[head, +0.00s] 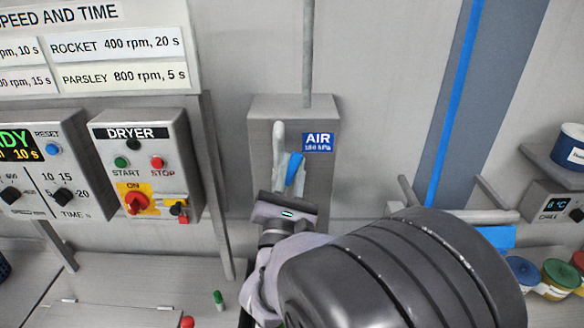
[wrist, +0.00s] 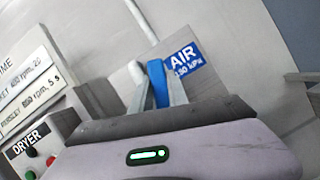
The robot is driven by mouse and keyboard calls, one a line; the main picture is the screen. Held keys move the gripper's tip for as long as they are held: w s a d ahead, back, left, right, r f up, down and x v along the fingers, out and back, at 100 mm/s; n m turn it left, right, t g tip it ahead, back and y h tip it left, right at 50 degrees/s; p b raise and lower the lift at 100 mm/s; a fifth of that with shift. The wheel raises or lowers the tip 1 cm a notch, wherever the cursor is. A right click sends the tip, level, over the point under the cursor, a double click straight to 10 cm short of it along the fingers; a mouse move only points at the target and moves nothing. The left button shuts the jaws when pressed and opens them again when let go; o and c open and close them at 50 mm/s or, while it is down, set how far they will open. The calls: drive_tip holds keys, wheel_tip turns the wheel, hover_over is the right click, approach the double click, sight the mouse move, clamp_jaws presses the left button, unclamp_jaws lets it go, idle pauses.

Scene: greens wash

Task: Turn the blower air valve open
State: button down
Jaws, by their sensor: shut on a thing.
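The blower air valve has a blue lever handle (head: 294,168), set on a grey wall box with a blue "AIR 180 kPa" label (head: 318,142). The handle leans slightly to the right of upright in the head view. My gripper (head: 288,172) is at the valve, its fingers shut on the blue handle. In the wrist view the blue handle (wrist: 158,84) stands between the two grey fingers of my gripper (wrist: 160,88). The gripper body and fingers hide the lower handle and the valve's pivot.
The dryer panel (head: 147,165) with start and stop buttons and a red rotary switch is left of the valve. A vertical pipe (head: 308,50) runs down to the valve box. A small green-capped object (head: 218,299) stands on the bench below. Coloured-lidded tubs (head: 560,275) are at the right.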

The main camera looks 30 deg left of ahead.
drive_tip(key=c, duration=1.3)
unclamp_jaws()
drive_tip(key=shift+r, duration=0.1)
drive_tip(key=shift+s+d+f, duration=0.15)
drive_tip(key=shift+s+f, duration=0.15)
drive_tip(key=shift+s, duration=0.05)
drive_tip(key=b+v, duration=0.5)
drive_tip(key=v, duration=1.1)
drive_tip(key=shift+s+d, duration=0.1)
drive_tip(key=shift+s, duration=0.15)
